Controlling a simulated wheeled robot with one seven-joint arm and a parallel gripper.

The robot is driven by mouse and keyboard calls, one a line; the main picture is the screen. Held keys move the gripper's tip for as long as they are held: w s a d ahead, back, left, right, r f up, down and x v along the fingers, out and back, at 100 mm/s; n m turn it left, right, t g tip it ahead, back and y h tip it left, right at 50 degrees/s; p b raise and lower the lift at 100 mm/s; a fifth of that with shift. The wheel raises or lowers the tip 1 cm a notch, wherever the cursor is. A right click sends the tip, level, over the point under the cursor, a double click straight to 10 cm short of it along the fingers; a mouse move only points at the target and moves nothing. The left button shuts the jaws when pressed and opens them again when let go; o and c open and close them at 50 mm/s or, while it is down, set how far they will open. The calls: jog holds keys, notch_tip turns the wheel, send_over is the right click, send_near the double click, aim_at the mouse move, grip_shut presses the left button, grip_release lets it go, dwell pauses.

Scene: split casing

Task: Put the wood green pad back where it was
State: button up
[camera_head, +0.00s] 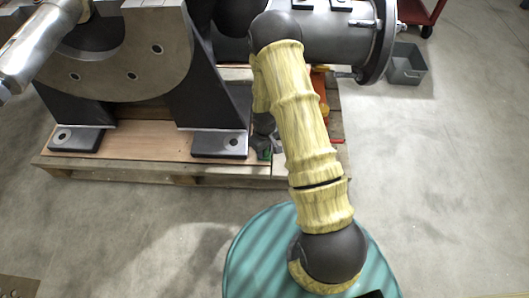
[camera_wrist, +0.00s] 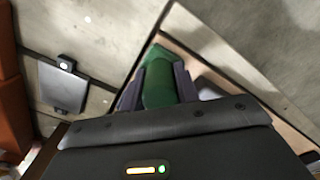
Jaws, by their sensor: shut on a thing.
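The green pad (camera_wrist: 157,84) shows in the wrist view as a dark green block between the two fingers of my gripper (camera_wrist: 160,70). My gripper is shut on it, and the pad's far end sticks out past the fingertips. In the head view my arm hides most of my gripper. Only a small dark green patch (camera_head: 265,154) shows beside the arm, by the front edge of the wooden pallet (camera_head: 135,167). I cannot tell whether the pad touches anything below it.
A large grey casing half (camera_head: 140,50) stands on black feet on the pallet. A flanged metal cylinder (camera_head: 335,38) is behind my arm. A teal round drum top (camera_head: 255,255) is in front. A grey bin (camera_head: 407,66) sits at right. The floor between is clear.

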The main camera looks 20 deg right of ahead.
jog(key=shift+f, duration=0.6)
jog(key=shift+r, duration=0.1)
jog(key=o, duration=1)
notch_tip(320, 180, up, 12)
jog(key=p, duration=0.7)
